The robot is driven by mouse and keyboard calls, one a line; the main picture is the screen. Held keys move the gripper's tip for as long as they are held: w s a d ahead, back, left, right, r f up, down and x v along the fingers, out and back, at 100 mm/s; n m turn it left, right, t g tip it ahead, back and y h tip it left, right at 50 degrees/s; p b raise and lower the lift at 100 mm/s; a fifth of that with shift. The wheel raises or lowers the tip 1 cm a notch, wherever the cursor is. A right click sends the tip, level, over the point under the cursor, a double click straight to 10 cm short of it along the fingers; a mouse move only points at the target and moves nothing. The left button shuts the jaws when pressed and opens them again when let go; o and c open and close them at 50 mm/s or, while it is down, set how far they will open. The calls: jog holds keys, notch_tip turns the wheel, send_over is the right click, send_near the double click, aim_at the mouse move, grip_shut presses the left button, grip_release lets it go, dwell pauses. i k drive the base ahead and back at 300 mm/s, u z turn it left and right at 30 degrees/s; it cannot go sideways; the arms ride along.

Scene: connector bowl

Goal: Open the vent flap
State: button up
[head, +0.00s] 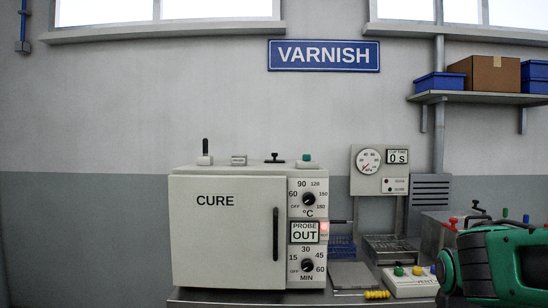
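The vent flap cannot be picked out for certain. The pale cure oven (222,240) stands on the bench with its door closed and its dark upright handle (275,234) at the door's right side. On the oven's top are an upright black lever (205,148) on a pale base, a small labelled block (239,160), a low black knob (275,159) and a green-topped fitting (306,159). Whether any of these belongs to the flap cannot be told. My gripper's fingers do not show in the head view.
The oven's panel has two dials and a PROBE OUT sign (305,232) beside a lit red lamp. Right of it are wire baskets (388,248), a gauge panel (379,170) and a button box (410,282). The bench's right end is partly hidden. Space above the oven is clear.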

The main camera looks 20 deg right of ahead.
aim_at(275, 155)
jog(key=u, duration=0.1)
jog(key=i, duration=0.65)
jog(key=z, duration=0.85)
